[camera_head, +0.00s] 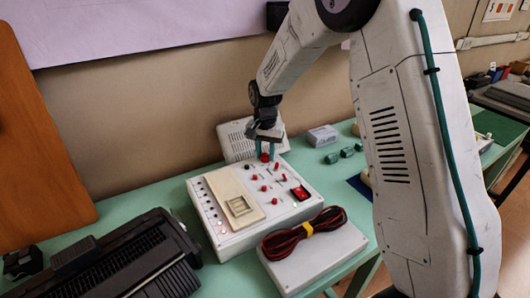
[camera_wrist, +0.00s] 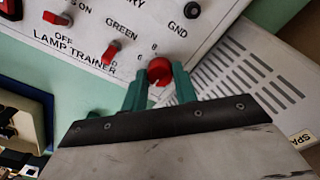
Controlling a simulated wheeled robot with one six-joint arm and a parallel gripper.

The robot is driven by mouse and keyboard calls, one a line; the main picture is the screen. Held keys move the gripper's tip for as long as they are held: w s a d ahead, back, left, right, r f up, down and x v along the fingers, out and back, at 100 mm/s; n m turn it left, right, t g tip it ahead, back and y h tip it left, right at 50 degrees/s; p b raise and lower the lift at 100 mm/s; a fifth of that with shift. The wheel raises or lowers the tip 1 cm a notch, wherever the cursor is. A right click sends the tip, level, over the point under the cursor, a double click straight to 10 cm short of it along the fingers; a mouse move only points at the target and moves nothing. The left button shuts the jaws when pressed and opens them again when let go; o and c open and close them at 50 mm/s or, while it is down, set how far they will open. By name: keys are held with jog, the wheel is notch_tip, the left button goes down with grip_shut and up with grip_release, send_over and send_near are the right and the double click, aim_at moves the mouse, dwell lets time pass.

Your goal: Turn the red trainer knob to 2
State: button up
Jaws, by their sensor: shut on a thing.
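The red knob (camera_wrist: 160,71) sits on the white lamp trainer (camera_wrist: 135,35), between my two green fingers in the wrist view. My gripper (camera_wrist: 160,86) is shut on the knob from its sides. The figures 6 and 8 show beside the knob; its pointer and the figure 2 cannot be made out. In the head view my gripper (camera_head: 265,151) reaches down to the far edge of the trainer (camera_head: 272,223), and the red knob (camera_head: 265,157) shows just under the fingertips.
Red toggle switches (camera_wrist: 111,51) stand near the knob. A vented white box (camera_head: 235,141) is behind the trainer. A coiled red-black cable (camera_head: 305,233) lies on a pale box (camera_head: 318,264) in front. A black device (camera_head: 120,262) is at the left.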

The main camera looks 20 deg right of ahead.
aim_at(265, 155)
jog(key=o, duration=1)
jog(key=shift+c, duration=0.2)
jog(key=shift+r, duration=0.1)
notch_tip(265, 155, up, 8)
jog(key=shift+f, duration=0.15)
